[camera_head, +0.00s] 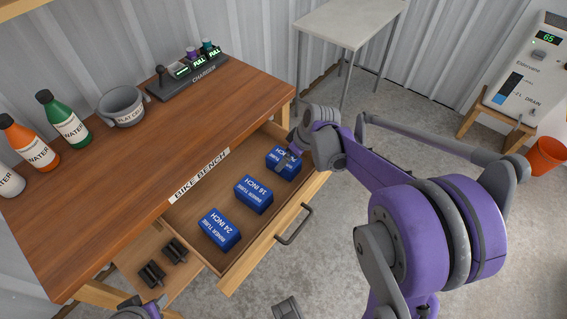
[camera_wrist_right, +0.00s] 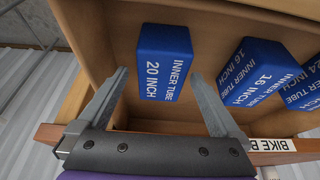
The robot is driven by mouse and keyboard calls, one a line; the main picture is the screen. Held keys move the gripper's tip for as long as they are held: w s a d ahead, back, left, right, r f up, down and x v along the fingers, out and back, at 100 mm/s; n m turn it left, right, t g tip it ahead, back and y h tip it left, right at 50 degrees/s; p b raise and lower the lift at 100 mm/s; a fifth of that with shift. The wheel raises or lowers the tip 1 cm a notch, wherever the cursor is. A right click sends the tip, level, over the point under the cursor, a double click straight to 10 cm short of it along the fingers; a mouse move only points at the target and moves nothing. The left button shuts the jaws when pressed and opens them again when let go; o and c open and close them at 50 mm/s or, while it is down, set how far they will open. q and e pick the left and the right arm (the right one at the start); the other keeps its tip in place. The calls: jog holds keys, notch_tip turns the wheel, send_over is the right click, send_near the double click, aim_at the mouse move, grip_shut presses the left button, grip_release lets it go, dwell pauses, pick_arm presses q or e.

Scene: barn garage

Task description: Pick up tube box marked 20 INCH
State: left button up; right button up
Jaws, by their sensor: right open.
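The blue tube box marked 20 INCH (camera_wrist_right: 165,62) lies in the open drawer in the right wrist view, its label readable. In the head view the same blue box (camera_head: 276,163) is at the drawer's far right end, partly hidden by my right gripper (camera_head: 291,160). My right gripper (camera_wrist_right: 158,74) is open. In the wrist view its two fingertips appear on either side of the box's near end; I cannot tell whether they touch it. Grey and purple parts of mine show at the bottom edge of the head view, too cropped to tell the left gripper's jaws.
A 16 INCH box (camera_head: 253,194) and a 24 INCH box (camera_head: 219,229) share the drawer (camera_head: 188,213). The drawer's front has a handle (camera_head: 294,224).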

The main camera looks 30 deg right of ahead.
jog(key=x, duration=0.4)
jog(key=shift+w+a+f+b, duration=0.2)
jog(key=shift+f+b, duration=0.1)
jog(key=c, duration=1.4)
